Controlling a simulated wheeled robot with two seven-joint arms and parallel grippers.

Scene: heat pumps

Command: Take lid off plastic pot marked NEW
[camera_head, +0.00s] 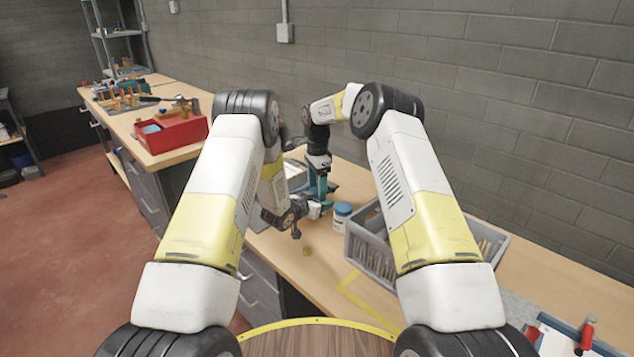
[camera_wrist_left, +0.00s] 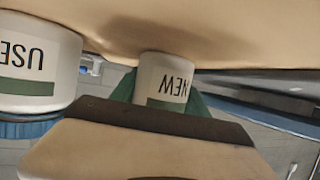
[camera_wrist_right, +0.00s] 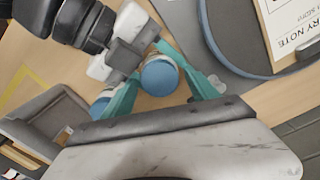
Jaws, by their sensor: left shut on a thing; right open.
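The pot marked NEW (camera_wrist_left: 164,78) is white with a green band; its print is upside down in the left wrist view. My left gripper (camera_wrist_left: 165,98) is shut on it, one green finger on each side. Its blue lid (camera_wrist_right: 159,78) shows in the right wrist view. My right gripper (camera_wrist_right: 152,70) is open above the pot, with its teal fingers on either side of the lid; I cannot tell if they touch it.
A larger pot marked USED (camera_wrist_left: 38,62) stands close beside it, blue-lidded in the head view (camera_head: 341,214). A grey crate (camera_head: 358,250) with wooden pieces is to its right. A clipboard (camera_wrist_right: 290,25) lies nearby. A red box (camera_head: 170,133) is farther left.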

